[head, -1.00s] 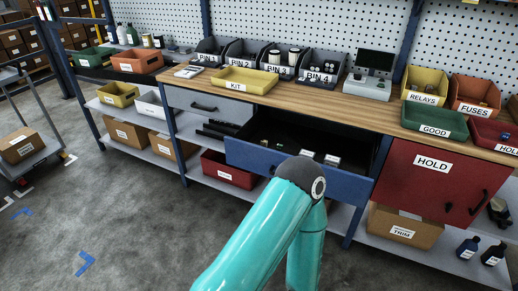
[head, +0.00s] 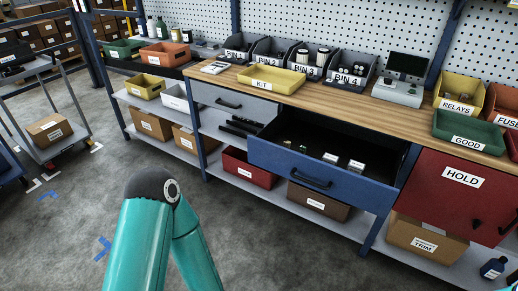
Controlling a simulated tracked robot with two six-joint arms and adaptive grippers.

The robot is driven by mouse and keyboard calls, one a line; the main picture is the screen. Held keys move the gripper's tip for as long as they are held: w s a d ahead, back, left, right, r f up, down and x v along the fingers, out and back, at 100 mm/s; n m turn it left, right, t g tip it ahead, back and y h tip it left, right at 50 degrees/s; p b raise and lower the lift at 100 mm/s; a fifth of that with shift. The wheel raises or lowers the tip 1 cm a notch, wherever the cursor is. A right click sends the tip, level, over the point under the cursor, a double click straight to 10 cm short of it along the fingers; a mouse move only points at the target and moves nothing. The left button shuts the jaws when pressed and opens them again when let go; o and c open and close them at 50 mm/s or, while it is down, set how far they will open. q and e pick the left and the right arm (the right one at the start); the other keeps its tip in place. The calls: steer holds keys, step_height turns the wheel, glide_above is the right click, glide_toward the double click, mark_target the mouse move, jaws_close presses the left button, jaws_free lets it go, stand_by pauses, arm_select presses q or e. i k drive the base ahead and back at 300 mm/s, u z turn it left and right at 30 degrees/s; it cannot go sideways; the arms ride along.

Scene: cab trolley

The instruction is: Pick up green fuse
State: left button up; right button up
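No green fuse can be clearly made out. The blue drawer (head: 322,177) under the workbench stands open. In its dark inside lie a tiny greenish item (head: 304,148), too small to identify, and two small white-topped items (head: 330,158). Part of the drawer floor is in shadow. An orange bin labelled FUSES (head: 505,107) stands at the right edge of the bench, cut off by the frame; its contents are hard to tell. One teal arm of mine shows at the lower left, but neither gripper is in view.
A yellow KIT tray (head: 271,89) sits on the bench (head: 300,101), with several grey bins behind. A green GOOD bin (head: 470,131) and yellow RELAYS bin (head: 457,98) stand right, above the red HOLD cabinet (head: 460,197). A cart (head: 45,155) stands left. Floor before the bench is clear.

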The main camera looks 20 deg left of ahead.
mark_target(303, 149)
steer(key=u, duration=0.95)
steer(key=i, duration=0.9)
steer(key=z, duration=0.1)
